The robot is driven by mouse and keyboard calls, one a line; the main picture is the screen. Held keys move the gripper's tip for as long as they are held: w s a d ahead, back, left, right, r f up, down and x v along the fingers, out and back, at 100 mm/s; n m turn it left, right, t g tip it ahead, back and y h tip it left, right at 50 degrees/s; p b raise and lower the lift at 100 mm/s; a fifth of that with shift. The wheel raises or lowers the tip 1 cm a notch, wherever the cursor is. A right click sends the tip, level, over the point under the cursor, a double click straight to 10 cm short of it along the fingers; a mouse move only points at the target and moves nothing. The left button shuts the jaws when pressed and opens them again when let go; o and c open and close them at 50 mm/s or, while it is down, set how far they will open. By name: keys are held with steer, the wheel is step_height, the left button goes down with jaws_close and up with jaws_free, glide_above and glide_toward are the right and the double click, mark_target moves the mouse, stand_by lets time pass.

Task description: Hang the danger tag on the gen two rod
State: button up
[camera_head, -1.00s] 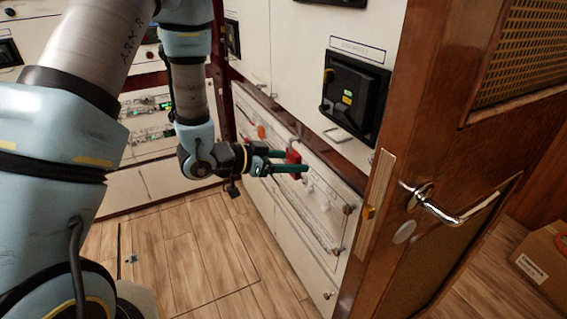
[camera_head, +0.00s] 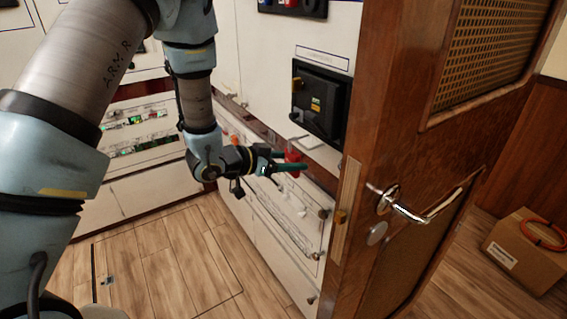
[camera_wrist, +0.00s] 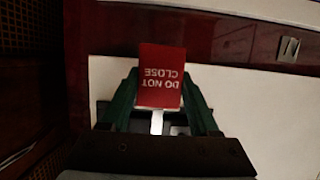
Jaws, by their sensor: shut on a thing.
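The danger tag (camera_wrist: 161,77) is a red plate with white "DO NOT CLOSE" lettering, upside down in the wrist view. It also shows as a small red piece (camera_head: 293,155) in the head view. My gripper (camera_wrist: 160,108) is shut on it, with a green finger on either side; the gripper (camera_head: 299,161) also shows in the head view. It is in front of the white cabinet front, below the black breaker (camera_head: 319,100). A small metal bracket (camera_wrist: 288,48) shows at the upper right of the wrist view. I cannot tell which fitting is the gen two rod.
An open wooden door (camera_head: 400,150) with a lever handle (camera_head: 425,215) stands close on the right. A cardboard box (camera_head: 525,250) with an orange loop lies beyond it. A lower white panel (camera_head: 265,215) carries small fittings. The wooden floor (camera_head: 165,255) at left is clear.

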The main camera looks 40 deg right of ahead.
steer(key=shift+s+d, duration=0.1)
steer(key=shift+d, duration=1.2)
steer(key=shift+f+b, duration=0.45)
steer(key=shift+f, duration=0.15)
steer(key=o, duration=1.4)
steer(key=shift+o, duration=0.2)
